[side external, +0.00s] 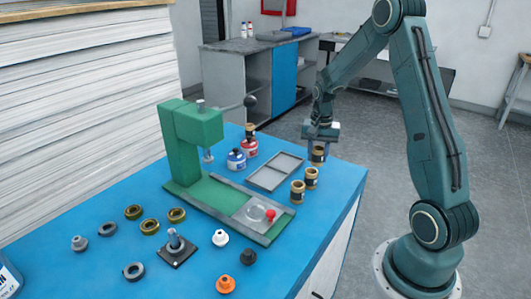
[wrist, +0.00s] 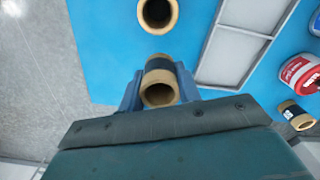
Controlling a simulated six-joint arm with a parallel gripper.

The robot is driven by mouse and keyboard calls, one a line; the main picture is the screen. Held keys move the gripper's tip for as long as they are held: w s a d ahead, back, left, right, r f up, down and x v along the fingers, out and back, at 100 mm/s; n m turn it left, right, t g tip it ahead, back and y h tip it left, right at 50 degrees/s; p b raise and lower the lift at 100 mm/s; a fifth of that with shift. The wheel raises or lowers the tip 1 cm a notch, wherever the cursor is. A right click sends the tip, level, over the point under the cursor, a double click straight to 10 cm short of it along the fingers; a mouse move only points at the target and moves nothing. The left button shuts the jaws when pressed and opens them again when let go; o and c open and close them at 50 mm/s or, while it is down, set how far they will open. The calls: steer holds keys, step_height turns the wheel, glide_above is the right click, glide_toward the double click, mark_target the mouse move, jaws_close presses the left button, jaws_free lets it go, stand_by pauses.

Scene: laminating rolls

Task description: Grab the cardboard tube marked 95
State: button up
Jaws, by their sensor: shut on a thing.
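My gripper (side external: 318,143) points down at the right back part of the blue table. It is shut on a cardboard tube (side external: 318,154) with a dark band. In the wrist view the held tube (wrist: 159,82) sits between the two blue-grey fingers. Its marking cannot be read. Two similar tubes stand on the table: one in the middle (side external: 311,177) and one nearer the front (side external: 297,192). Another banded tube (side external: 250,130) is at the back near the green press; it also shows at the right of the wrist view (wrist: 296,115). No number is readable on any tube.
A green press (side external: 190,140) with a lever stands left of the grey tray (side external: 275,171). Red (side external: 250,147) and blue (side external: 236,160) labelled containers stand beside it. Several rings and small knobs lie at the front left. The table's right edge (side external: 350,215) is close to the tubes.

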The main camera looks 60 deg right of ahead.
step_height(320, 180, up, 15)
steer(key=shift+r, duration=0.2)
stand_by(0.7)
